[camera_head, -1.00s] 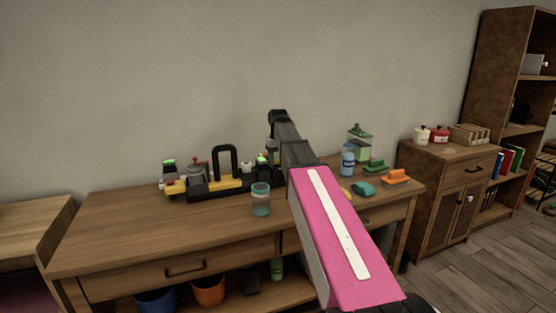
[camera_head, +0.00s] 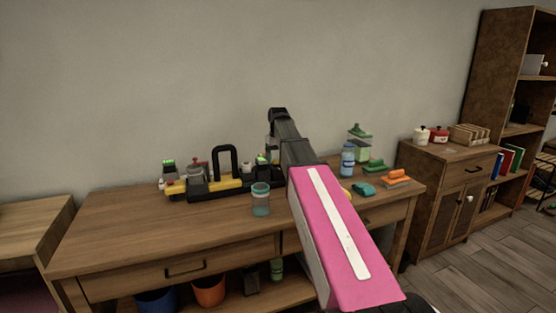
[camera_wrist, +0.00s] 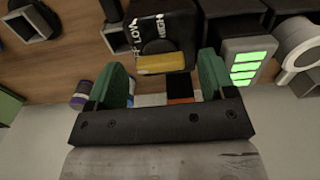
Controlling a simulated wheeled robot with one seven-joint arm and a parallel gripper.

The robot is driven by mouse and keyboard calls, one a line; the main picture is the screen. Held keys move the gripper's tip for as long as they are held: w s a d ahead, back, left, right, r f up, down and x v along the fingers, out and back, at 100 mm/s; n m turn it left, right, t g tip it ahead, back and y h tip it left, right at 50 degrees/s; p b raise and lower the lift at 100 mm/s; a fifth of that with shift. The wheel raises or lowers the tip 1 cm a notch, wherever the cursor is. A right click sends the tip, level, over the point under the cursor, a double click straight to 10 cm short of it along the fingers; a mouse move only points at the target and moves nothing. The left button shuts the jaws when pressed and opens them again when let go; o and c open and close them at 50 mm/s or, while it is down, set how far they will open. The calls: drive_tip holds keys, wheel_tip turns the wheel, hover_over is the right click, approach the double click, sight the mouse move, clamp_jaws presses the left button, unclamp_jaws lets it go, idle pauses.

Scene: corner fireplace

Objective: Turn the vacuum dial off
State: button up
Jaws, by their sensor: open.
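The black and yellow vacuum unit (camera_head: 245,184), with an upright black loop handle, stands on the wooden workbench (camera_head: 130,225) in the head view. In the wrist view its black panel (camera_wrist: 180,24) reads LOW and HIGH. The dial has a yellow bar grip (camera_wrist: 160,64) below these words. My gripper (camera_wrist: 160,60) has two green fingers, open, one on each side of the yellow grip with gaps between. I cannot tell the depth between fingertips and grip.
A box with lit green bars (camera_wrist: 248,66) is close to the right finger. On the bench are a glass jar (camera_head: 261,200), a blue bottle (camera_head: 347,160), and an orange brush (camera_head: 397,177). A cabinet (camera_head: 440,205) stands right. The bench's front left is clear.

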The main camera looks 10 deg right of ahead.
sight(278, 160)
wheel_tip(278, 160, up, 10)
idle(0.4)
